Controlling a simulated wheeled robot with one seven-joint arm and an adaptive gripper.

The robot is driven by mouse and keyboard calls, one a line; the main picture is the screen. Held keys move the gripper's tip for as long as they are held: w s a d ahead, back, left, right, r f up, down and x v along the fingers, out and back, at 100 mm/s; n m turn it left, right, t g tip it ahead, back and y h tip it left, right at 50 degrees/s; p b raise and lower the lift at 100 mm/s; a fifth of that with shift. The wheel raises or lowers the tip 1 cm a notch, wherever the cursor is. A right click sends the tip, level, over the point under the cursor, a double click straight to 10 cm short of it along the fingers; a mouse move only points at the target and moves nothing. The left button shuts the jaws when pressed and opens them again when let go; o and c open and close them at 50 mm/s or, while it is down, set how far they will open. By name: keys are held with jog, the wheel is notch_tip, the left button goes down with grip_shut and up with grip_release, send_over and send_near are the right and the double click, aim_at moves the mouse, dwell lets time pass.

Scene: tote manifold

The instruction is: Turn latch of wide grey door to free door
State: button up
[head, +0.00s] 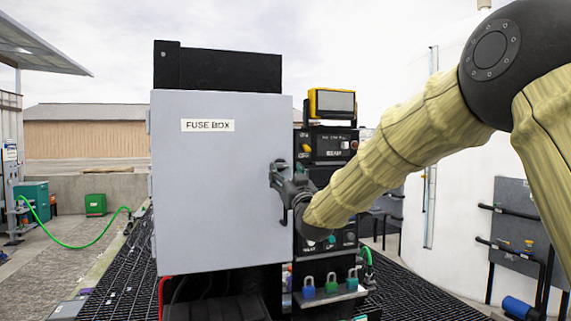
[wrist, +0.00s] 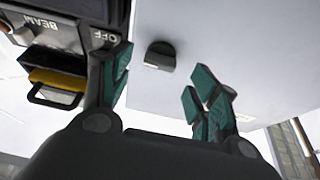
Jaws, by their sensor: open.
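The wide grey door (head: 215,200), labelled FUSE BOX, looks shut on its cabinet. It also fills the upper right of the wrist view (wrist: 240,50). The latch (wrist: 160,55), a small dark half-round knob, sits on the door near its edge in the wrist view. My gripper (head: 277,177) is at the right edge of the door in the head view and hides the latch there. In the wrist view my open gripper (wrist: 160,82) has its green-padded fingers on either side of the latch's line, with a gap between. The fingers appear not to touch the latch.
A control panel (head: 328,145) with a yellow-framed display (head: 332,103) stands right of the door. Its BEAM/OFF part (wrist: 55,30) is close to my left finger in the wrist view. Padlocks (head: 331,283) hang below.

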aim_at(283, 167)
jog(key=shift+p+x, duration=0.5)
jog(key=shift+x, duration=1.25)
jog(key=shift+d, duration=0.1)
jog(key=c, duration=1)
